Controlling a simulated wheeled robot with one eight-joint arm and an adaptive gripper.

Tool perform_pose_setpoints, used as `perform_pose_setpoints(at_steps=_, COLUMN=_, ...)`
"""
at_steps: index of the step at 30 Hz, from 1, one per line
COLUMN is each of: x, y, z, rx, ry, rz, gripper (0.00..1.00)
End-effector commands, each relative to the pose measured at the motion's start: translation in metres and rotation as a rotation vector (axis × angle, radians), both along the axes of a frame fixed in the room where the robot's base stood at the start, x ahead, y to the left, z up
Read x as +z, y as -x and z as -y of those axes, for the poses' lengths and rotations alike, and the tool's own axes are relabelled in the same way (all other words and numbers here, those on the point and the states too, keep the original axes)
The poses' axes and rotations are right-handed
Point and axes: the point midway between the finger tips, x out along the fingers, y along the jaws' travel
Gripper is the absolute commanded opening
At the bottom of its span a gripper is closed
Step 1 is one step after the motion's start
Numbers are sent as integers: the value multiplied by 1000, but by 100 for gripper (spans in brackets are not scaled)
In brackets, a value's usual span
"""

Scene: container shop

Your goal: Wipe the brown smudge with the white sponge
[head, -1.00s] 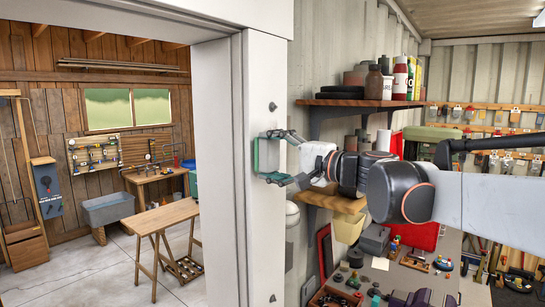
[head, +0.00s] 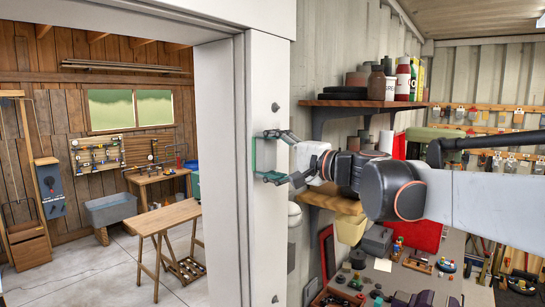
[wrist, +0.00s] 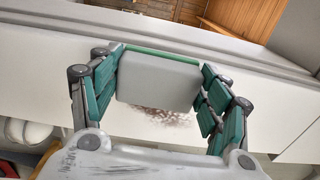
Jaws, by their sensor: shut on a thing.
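My gripper (head: 267,156) is shut on the white sponge (wrist: 158,78). The sponge is a pale grey-white block with a green layer along its far edge, held between the green-padded fingers in the wrist view (wrist: 160,92). The brown smudge (wrist: 168,117) is a speckled patch on the white door post (head: 267,230). It shows just below the sponge in the wrist view, and the sponge may hide part of it. My gripper reaches left to the post in the head view. I cannot tell whether the sponge touches the surface. The smudge cannot be made out in the head view.
A shelf (head: 365,103) with cans and bottles is above and right of my gripper. A lower wooden shelf (head: 335,203) and a cluttered bench lie below the arm. Left of the post, a doorway opens on a room with a wooden table (head: 165,216).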

Motion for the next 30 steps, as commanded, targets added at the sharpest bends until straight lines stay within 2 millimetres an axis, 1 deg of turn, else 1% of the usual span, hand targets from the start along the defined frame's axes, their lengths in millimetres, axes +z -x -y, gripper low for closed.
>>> perform_pose_setpoints(at_steps=7, x=0, y=-4, z=3, rx=-1, ry=0, rz=0, gripper=51)
perform_pose_setpoints(at_steps=18, x=0, y=-24, z=21, rx=-2, ry=0, rz=0, gripper=51)
perform_pose_setpoints(at_steps=25, x=0, y=-30, z=25, rx=-1, ry=0, rz=0, gripper=51)
perform_pose_setpoints(at_steps=30, x=0, y=-41, z=32, rx=-1, ry=0, rz=0, gripper=51)
